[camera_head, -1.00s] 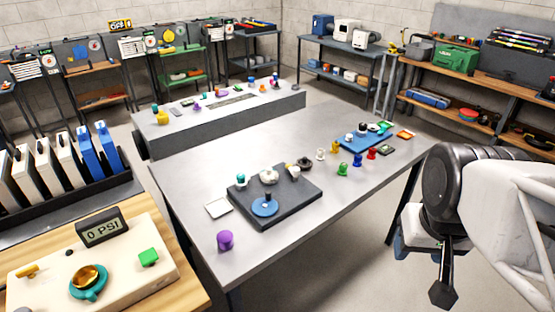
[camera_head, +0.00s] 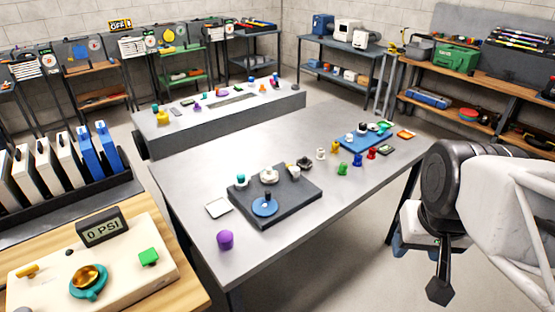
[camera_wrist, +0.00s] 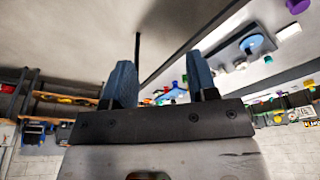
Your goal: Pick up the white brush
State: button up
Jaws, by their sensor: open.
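A small white piece (camera_head: 320,154), which looks like the white brush, stands upright on the grey metal table (camera_head: 200,170), in a loose group of small coloured pieces. It is too small to make out bristles. My gripper (camera_wrist: 160,62) is open, with two blue fingers apart and nothing between them in the wrist view. In the head view my arm is at the right, beyond the table's right edge and well away from the white piece. I cannot pick the white piece out for certain in the tilted wrist view.
Near the white piece stand yellow (camera_head: 335,146), green (camera_head: 342,168), blue (camera_head: 357,160) and red (camera_head: 371,152) pieces. A dark board (camera_head: 290,205) with round parts lies to the left, a blue tray (camera_head: 352,142) behind. A purple piece (camera_head: 225,240) stands at the front.

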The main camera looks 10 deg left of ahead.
jog(key=w+a+f+m+g+y, duration=0.1)
jog(key=w+a+f+m+y, duration=0.2)
jog(key=w+a, duration=0.45)
jog(key=w+a+f+m+y, duration=0.2)
jog(key=w+a+m+y, duration=0.15)
jog(key=w, duration=0.75)
jog(key=w+a+f+m+g+y, duration=0.1)
jog(key=w+a+f+m+y, duration=0.15)
jog(key=w+a+m, duration=0.5)
jog(key=m+t+y, duration=0.4)
jog(key=m, duration=0.4)
send_near(270, 169)
jog(key=shift+x, duration=0.9)
jog(key=shift+x, duration=1.3)
jog(key=shift+f, duration=0.1)
jog(key=shift+x, duration=2.6)
jog(key=shift+c, duration=0.5)
